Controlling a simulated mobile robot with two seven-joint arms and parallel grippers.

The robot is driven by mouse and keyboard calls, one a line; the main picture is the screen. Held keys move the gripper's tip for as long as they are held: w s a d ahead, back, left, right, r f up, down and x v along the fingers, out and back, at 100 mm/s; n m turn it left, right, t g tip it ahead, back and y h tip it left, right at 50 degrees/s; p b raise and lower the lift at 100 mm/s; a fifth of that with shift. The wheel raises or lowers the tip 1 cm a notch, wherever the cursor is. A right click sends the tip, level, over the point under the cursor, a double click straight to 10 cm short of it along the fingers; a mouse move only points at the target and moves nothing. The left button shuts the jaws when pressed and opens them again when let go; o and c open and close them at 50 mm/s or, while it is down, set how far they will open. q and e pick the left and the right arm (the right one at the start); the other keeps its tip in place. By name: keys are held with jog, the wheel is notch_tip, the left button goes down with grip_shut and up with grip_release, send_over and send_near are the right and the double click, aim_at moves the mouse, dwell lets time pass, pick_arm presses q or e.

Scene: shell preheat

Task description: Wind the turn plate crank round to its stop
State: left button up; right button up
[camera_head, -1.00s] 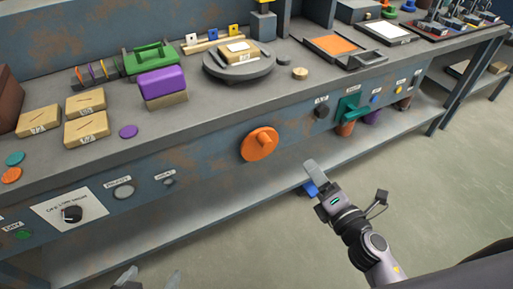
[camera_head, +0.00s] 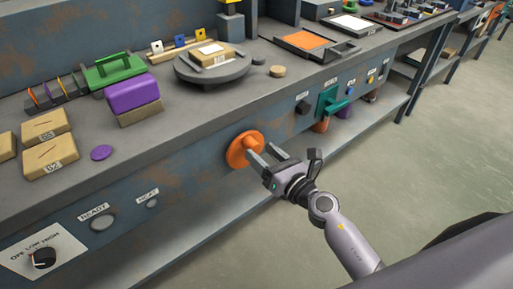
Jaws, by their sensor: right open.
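The orange crank (camera_head: 236,154) is a round disc with a knob sticking out, on the front panel of the bench. The knob shows at the disc's upper right. My right gripper (camera_head: 262,152) is open, with its two fingers pointing at the crank from the right. The fingertips are close to the knob; I cannot tell whether they touch it. The grey turn plate (camera_head: 212,79) is on the bench top above, with a light wooden block (camera_head: 218,59) on it. My left gripper is not in view.
A green lever (camera_head: 328,104) and small knobs are on the panel to the right. A dial (camera_head: 44,258) and a round button (camera_head: 103,221) are to the left. A purple block (camera_head: 134,93) and wooden blocks stand on top. The floor in front is clear.

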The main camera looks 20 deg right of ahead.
jog(key=shift+x, duration=1.45)
jog(key=c, duration=1.1)
